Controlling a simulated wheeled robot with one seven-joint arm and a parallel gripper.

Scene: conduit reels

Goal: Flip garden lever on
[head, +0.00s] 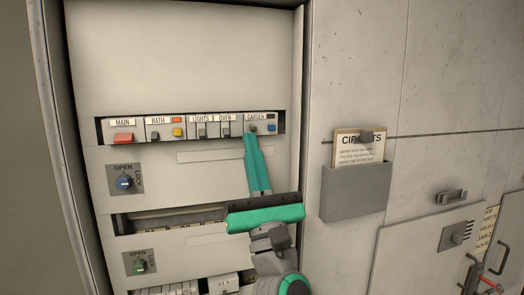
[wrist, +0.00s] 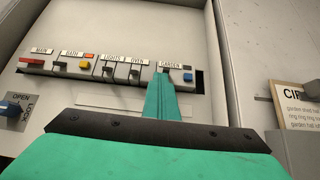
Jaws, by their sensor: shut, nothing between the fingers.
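The garden breaker (head: 260,123) is at the right end of the breaker row, under a label reading GARDEN. Its small dark lever (head: 253,129) shows just above my fingertips, with a blue button to its right. My gripper (head: 250,137) has green fingers pressed together and pointing up at this lever. In the wrist view my gripper (wrist: 164,75) has its tips at the garden breaker, right under the label (wrist: 171,65). The tips cover most of the lever there. I cannot tell whether they touch it, and its on or off position is unclear.
To the left are breakers MAIN (head: 123,137), BATH, LIGHTS and OVEN. Below are two OPEN/LOCK knobs, blue (head: 124,183) and green (head: 140,265). The cabinet's right edge and a grey card holder (head: 355,192) stand to the right of my arm.

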